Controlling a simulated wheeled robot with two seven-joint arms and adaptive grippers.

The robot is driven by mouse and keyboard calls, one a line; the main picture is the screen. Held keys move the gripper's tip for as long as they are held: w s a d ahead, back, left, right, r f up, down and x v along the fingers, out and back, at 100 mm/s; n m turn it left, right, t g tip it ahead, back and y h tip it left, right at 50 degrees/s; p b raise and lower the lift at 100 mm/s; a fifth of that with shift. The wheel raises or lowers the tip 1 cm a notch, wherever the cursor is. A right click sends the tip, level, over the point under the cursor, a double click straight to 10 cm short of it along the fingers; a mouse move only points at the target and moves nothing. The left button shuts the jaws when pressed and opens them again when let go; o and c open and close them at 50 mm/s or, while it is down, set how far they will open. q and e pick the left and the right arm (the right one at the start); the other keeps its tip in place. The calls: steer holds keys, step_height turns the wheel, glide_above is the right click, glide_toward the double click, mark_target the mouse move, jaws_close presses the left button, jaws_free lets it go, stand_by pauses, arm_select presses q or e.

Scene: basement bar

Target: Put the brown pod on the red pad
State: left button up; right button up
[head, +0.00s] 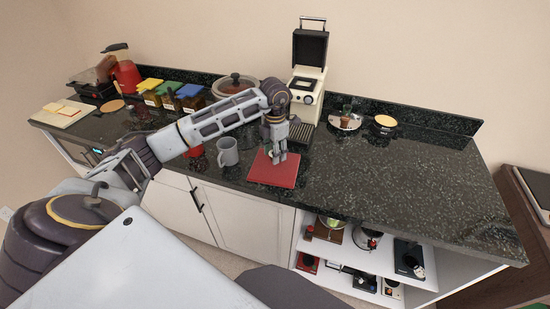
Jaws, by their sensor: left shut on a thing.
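The red pad (275,172) lies flat on the dark speckled counter, in front of the coffee machine. My left gripper (277,157) points down over the far part of the red pad, with its fingers close together. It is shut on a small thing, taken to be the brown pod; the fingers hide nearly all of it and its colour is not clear. I cannot tell whether it touches the pad. My right gripper is not in view.
A grey mug (228,152) stands just left of the pad. The coffee machine (307,85) stands behind it. A round silver dish (345,121) and a small tub (384,124) are at the back right. The counter's right part (410,180) is clear.

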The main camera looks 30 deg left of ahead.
arm_select(q)
step_height(320, 180, down, 3)
steer(key=shift+r, duration=0.1)
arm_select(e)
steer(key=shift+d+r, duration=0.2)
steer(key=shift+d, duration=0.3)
arm_select(q)
steer(key=shift+f, duration=0.3)
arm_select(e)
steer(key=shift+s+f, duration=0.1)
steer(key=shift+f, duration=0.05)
arm_select(q)
steer(key=o, duration=0.7)
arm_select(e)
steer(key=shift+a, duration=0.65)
arm_select(q)
steer(key=shift+r, duration=0.1)
steer(key=shift+r, duration=0.2)
step_height(320, 180, up, 10)
steer(key=shift+f+b, duration=0.1)
steer(key=shift+b, duration=0.4)
steer(key=shift+r, duration=1)
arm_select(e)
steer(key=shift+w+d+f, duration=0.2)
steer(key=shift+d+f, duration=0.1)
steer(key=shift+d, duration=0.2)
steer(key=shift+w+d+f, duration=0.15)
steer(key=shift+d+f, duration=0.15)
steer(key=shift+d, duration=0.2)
